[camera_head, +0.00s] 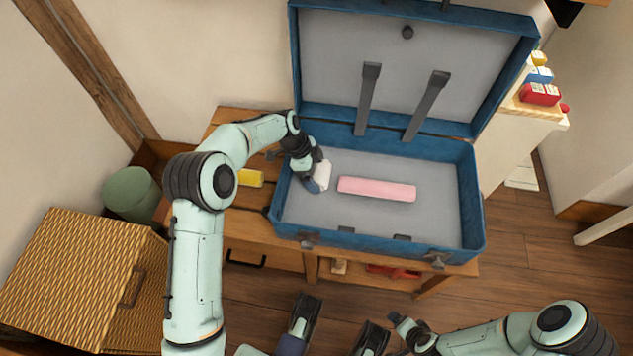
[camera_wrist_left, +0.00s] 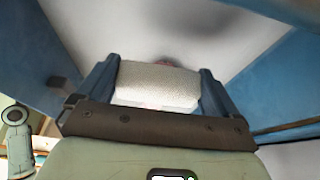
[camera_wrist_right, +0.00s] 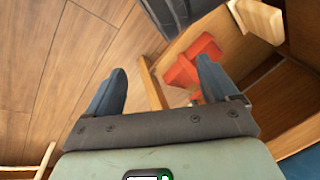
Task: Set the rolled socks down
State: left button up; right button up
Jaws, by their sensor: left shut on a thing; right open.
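My left gripper (camera_head: 316,181) is inside the blue suitcase (camera_head: 378,240), near its left wall. It is shut on the rolled socks (camera_head: 322,176), a white knitted roll. In the left wrist view the socks (camera_wrist_left: 158,85) sit between both fingers, over the grey suitcase floor. I cannot tell whether the socks touch the floor. My right gripper (camera_wrist_right: 160,90) is open and empty, low in front of the bench, with wooden floor and a red thing beyond its fingers.
A pink rolled item (camera_head: 377,189) lies in the suitcase, right of my left gripper. The suitcase lid (camera_head: 415,60) stands open behind. A yellow item (camera_head: 250,178) lies on the wooden bench (camera_head: 262,254). A wicker basket (camera_head: 75,270) and green bin (camera_head: 131,193) stand left. The suitcase's right side is clear.

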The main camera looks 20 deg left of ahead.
pick_arm(q)
notch_tip(320, 180, down, 5)
jog(key=shift+f+b, duration=0.15)
jog(key=shift+b, duration=0.35)
jog(key=shift+f, duration=0.1)
pick_arm(e)
jog(key=shift+s+d+f, duration=0.15)
jog(key=shift+s+f, duration=0.15)
jog(key=shift+f, duration=0.2)
jog(key=shift+s+d+f, duration=0.15)
jog(key=shift+s+f, duration=0.1)
jog(key=shift+f, duration=0.2)
pick_arm(q)
jog(key=shift+f, duration=0.2)
jog(key=o, duration=0.7)
jog(key=shift+c, duration=0.2)
pick_arm(e)
jog(key=shift+s+f+g, duration=0.25)
jog(key=shift+g, duration=0.05)
pick_arm(q)
jog(key=shift+r, duration=0.1)
